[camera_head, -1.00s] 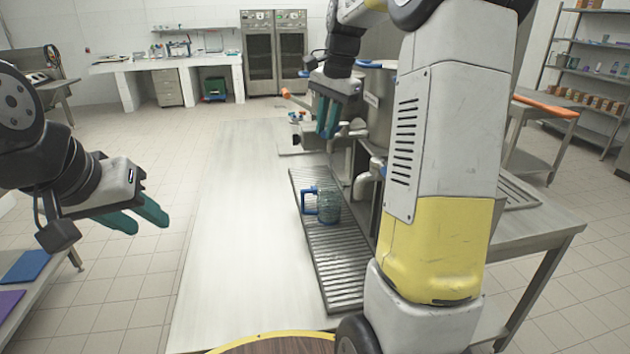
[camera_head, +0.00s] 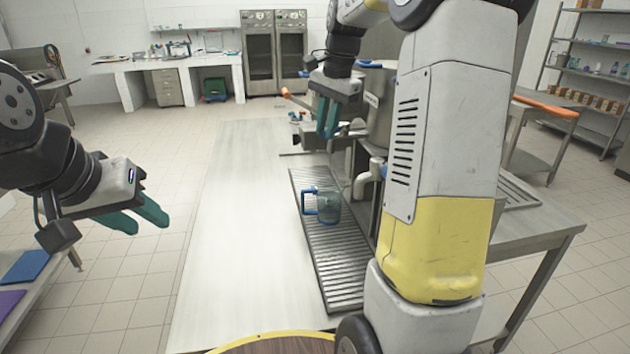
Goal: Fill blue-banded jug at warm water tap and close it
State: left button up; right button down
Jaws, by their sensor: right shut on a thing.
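The blue-banded jug (camera_head: 328,208) is clear, with a blue handle on its left side. It stands upright on the ribbed drain grate (camera_head: 335,270), beside and slightly below a pale tap spout (camera_head: 362,186). How full it is I cannot tell. My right gripper (camera_head: 327,130) is up at the tap fittings beyond the jug, shut on what looks like a tap handle, mostly hidden by the fingers. It is apart from the jug. My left gripper (camera_head: 148,218) hangs empty over the floor left of the counter, its fingers slightly apart.
The steel counter (camera_head: 240,220) left of the grate is clear. A large metal tank (camera_head: 378,110) stands behind the taps. My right arm hides much of the counter's right side. A low table with coloured boards (camera_head: 25,268) is at far left.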

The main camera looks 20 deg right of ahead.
jog(key=shift+s+d+n+g, duration=0.15)
jog(key=shift+s+d+n, duration=0.35)
jog(key=shift+n, duration=0.4)
jog(key=shift+s+d+n+g, duration=0.15)
jog(key=shift+s+d+n, duration=0.3)
jog(key=shift+n, duration=0.45)
jog(key=shift+w+d, duration=0.1)
jog(key=shift+s+d+n+y, duration=0.35)
jog(key=shift+d+n, duration=0.4)
jog(key=shift+n, duration=0.25)
dwell(1.6)
jog(key=shift+s+d+n+g, duration=0.25)
jog(key=shift+d+n, duration=0.4)
jog(key=shift+n, duration=0.25)
jog(key=shift+s+d+n+g, duration=0.1)
jog(key=shift+d+n+g, duration=0.15)
jog(key=shift+d+n, duration=0.5)
jog(key=shift+a, duration=0.1)
